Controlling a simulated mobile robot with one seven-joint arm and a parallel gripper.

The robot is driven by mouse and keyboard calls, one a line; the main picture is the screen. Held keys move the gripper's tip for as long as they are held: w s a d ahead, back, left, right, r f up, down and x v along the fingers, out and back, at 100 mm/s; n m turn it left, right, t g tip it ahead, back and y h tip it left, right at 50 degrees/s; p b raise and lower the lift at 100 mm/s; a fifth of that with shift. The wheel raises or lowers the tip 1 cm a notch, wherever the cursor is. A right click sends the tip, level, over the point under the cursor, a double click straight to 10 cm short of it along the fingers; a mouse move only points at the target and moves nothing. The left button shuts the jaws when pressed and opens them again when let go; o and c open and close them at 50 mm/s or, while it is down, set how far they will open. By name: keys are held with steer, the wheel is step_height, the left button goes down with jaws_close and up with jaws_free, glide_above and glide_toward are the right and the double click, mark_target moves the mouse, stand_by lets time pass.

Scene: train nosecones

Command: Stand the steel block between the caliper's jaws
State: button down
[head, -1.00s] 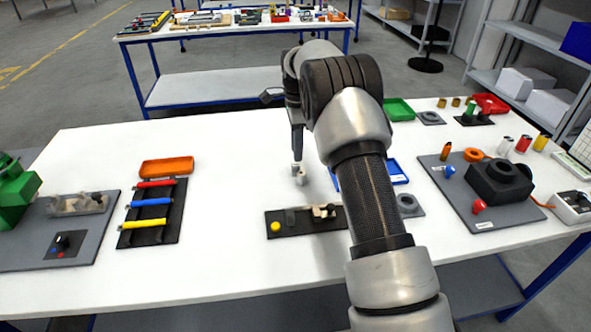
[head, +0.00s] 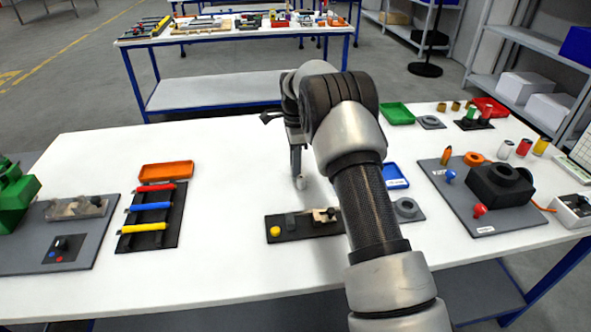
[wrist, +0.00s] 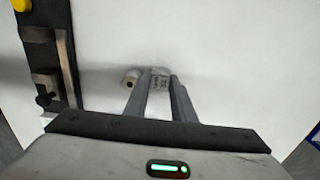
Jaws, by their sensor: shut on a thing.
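The steel block (wrist: 159,81) is a small grey piece with dark markings on its face, seen between my fingertips in the wrist view. My gripper (wrist: 159,84) is shut on it, low over the white table. I cannot tell whether the block touches the table. In the head view my gripper (head: 297,172) hides most of the block. The caliper (head: 322,215) has metal jaws on a black base plate with a yellow button, nearer the head camera. My arm covers its right end. In the wrist view the caliper (wrist: 46,78) is at the left, apart from my gripper.
A small pale cylinder with a dark hole (wrist: 131,76) stands close beside my fingers, on the caliper side. A blue tray (head: 396,177) and a grey ring part (head: 406,208) are right of my arm. The table to the left is clear up to the black rack (head: 152,215).

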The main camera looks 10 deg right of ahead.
step_height(320, 180, up, 10)
steer(key=p, duration=0.1)
steer(key=s+a+r+p, duration=0.1)
steer(key=s+p, duration=0.1)
steer(key=s, duration=1.7)
steer(key=f, duration=0.3)
steer(key=f+b, duration=0.1)
steer(key=f, duration=0.5)
steer(key=shift+s+f, duration=0.25)
steer(key=shift+f, duration=0.1)
steer(key=shift+f, duration=0.15)
steer(key=c, duration=1.5)
jaws_free()
